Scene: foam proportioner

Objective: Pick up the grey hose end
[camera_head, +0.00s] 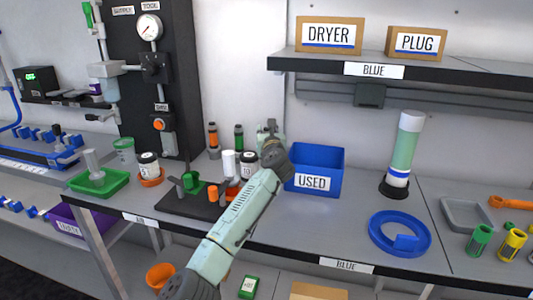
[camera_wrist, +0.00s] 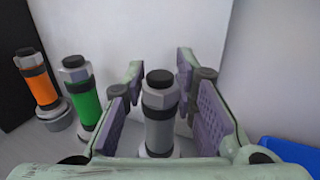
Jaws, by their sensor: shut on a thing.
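The grey hose end (camera_wrist: 158,128) stands upright in the wrist view, with a pale hexagonal collar and a dark cap. My gripper (camera_wrist: 160,78) is shut on it, with the purple pads on either side. In the head view my gripper (camera_head: 268,132) is at the back of the bench, left of the blue bin. There my gripper and wrist hide the grey hose end. I cannot tell whether its foot touches the bench.
An orange hose end (camera_wrist: 37,86) and a green hose end (camera_wrist: 86,98) stand to the left. The blue USED bin (camera_head: 330,160) is close on the right. A shelf (camera_head: 420,74) overhangs the back right. Bottles (camera_head: 249,164) stand in front.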

